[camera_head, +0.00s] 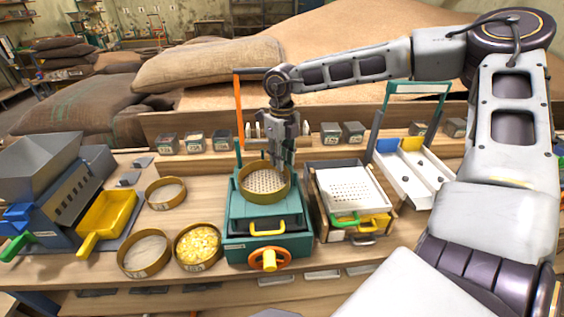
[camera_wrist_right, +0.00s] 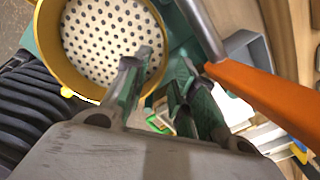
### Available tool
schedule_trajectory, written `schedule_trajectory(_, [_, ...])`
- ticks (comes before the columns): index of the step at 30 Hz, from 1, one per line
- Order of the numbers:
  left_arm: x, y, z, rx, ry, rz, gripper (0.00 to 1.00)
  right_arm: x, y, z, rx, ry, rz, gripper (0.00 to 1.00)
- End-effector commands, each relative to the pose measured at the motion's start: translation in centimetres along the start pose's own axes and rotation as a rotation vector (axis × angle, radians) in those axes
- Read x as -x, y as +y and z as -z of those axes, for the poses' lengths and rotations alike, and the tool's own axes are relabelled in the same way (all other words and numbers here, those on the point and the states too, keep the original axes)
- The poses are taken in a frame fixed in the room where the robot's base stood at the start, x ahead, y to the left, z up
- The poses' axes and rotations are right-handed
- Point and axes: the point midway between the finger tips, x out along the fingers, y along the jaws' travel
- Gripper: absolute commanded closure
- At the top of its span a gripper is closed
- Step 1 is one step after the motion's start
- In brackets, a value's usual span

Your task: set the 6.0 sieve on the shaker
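A brass-rimmed sieve with large round holes (camera_head: 265,179) sits on top of the teal shaker (camera_head: 238,215). Its label is not readable, so I cannot confirm it is the 6.0 one. My right gripper (camera_head: 280,165) reaches down at the sieve's back right rim. In the right wrist view the sieve's perforated plate (camera_wrist_right: 100,40) is at top left. There the right gripper's fingers (camera_wrist_right: 160,88) stand apart, one over the sieve's inside and one outside, with the rim between them. My left gripper is out of view.
Left of the shaker are an empty brass sieve (camera_head: 144,254), a sieve of yellow pieces (camera_head: 198,247) and another brass ring (camera_head: 166,193). A yellow scoop tray (camera_head: 106,215) is farther left. A perforated tray unit (camera_head: 350,190) stands close on the right. An orange upright (camera_head: 239,110) rises behind.

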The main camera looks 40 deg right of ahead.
Motion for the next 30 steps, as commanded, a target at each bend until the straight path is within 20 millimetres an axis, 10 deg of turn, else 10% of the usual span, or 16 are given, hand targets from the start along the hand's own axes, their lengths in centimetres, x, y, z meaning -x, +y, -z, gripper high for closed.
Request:
schedule_trajectory(18, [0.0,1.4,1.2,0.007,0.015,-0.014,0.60,8.8,0.0,0.0,-0.001,-0.002,0.001,0.73])
schedule_trajectory(30, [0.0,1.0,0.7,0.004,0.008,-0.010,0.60,10.3,0.0,0.0,0.001,0.001,0.001,0.73])
